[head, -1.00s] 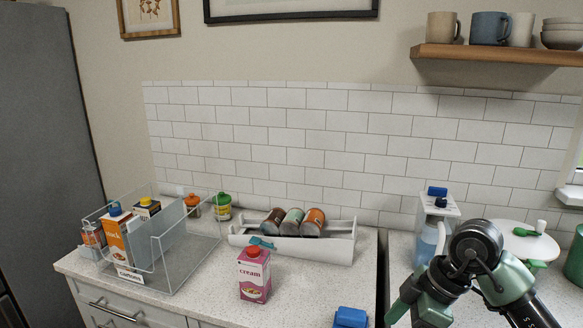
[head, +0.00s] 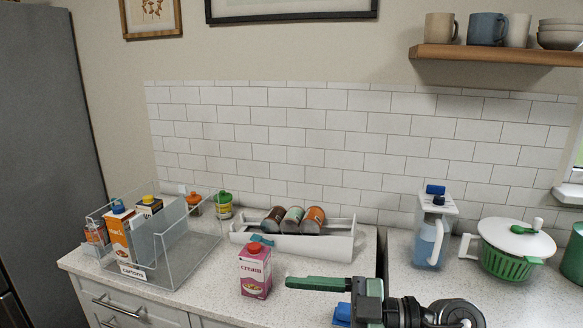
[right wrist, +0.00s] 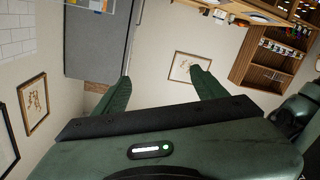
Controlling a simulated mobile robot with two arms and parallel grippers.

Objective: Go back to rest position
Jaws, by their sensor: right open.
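My right gripper (head: 300,284) shows low in the head view, pointing left over the front of the counter. In the right wrist view its two green fingers (right wrist: 163,85) stand wide apart with nothing between them. The pink cream carton (head: 255,271) stands upright on the counter to the left of the gripper, apart from it. My left gripper is not in view.
A clear divided bin (head: 177,272) labelled cartons holds several cartons at the left. A white rack (head: 335,246) holds three cans at the back. A water jug (head: 431,240) and a green colander (head: 507,264) with a white lid stand at the right. A blue object (head: 342,314) is partly hidden by my arm.

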